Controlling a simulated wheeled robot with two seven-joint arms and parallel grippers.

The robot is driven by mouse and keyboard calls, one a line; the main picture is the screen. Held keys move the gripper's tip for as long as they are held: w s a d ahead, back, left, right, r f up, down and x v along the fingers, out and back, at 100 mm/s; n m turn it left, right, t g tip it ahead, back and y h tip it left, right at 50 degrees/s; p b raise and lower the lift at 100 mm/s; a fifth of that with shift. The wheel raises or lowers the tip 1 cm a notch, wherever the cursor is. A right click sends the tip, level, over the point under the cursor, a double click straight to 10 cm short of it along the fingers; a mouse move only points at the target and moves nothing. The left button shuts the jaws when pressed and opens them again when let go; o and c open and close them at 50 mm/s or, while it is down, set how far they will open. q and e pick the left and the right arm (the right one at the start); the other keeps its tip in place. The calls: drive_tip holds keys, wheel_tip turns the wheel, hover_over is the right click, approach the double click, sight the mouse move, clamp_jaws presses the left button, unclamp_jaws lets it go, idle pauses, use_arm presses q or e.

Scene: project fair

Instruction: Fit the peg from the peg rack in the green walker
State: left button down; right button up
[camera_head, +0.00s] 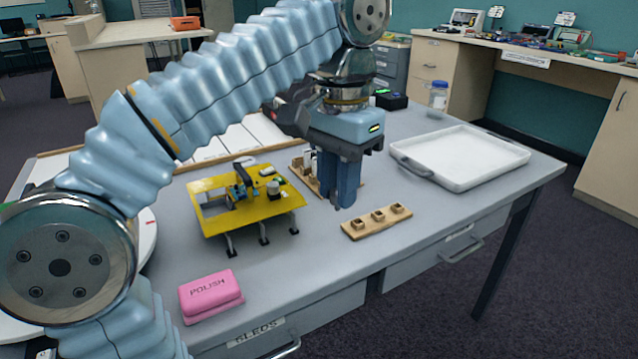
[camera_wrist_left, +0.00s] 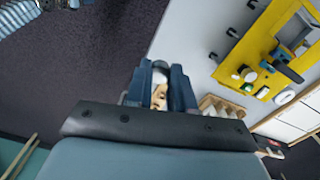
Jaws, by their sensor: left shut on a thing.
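A yellow walker (camera_head: 209,186) with dark legs stands on the grey table, left of my left gripper; it also shows in the wrist view (camera_wrist_left: 238,58). I see no green walker. My left gripper (camera_head: 345,200) points down over the table, shut on a small pale thing (camera_wrist_left: 159,95), likely the peg, mostly hidden between the fingers. A wooden rack (camera_head: 308,180) stands partly hidden behind the gripper. A second wooden strip (camera_head: 362,228) with three square holders lies in front of it to the right. I cannot tell which is the peg rack. My right gripper is not in view.
A pink polish block (camera_head: 210,292) lies near the table's front edge. A white tray (camera_head: 470,155) takes up the right side, with a blue-lidded jar (camera_head: 438,97) behind it. A black box (camera_head: 390,100) stands at the back. The table's front right is clear.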

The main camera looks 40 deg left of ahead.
use_arm(q)
drive_tip(key=s+a+n+p, duration=0.1)
drive_tip(key=s+a+n, duration=0.3)
drive_tip(key=a, duration=0.8)
drive_tip(key=s+a+n+p, duration=0.1)
drive_tip(key=s+a+n, duration=0.3)
drive_tip(key=a, duration=0.7)
drive_tip(key=s+a+r+n+p, duration=0.1)
drive_tip(key=s+a+r+n, duration=0.3)
drive_tip(key=s, duration=0.5)
drive_tip(key=s+a+r+n+p, duration=0.1)
drive_tip(key=s+a+n, duration=0.4)
drive_tip(key=s, duration=0.4)
wheel_tip(320, 180, down, 6)
drive_tip(key=b, duration=0.3)
drive_tip(key=shift+s, duration=0.15)
drive_tip(key=shift+r, duration=0.15)
drive_tip(key=shift+f+p, duration=0.2)
drive_tip(key=shift+p, duration=0.2)
drive_tip(key=shift+f, duration=0.5)
drive_tip(key=shift+f, duration=0.35)
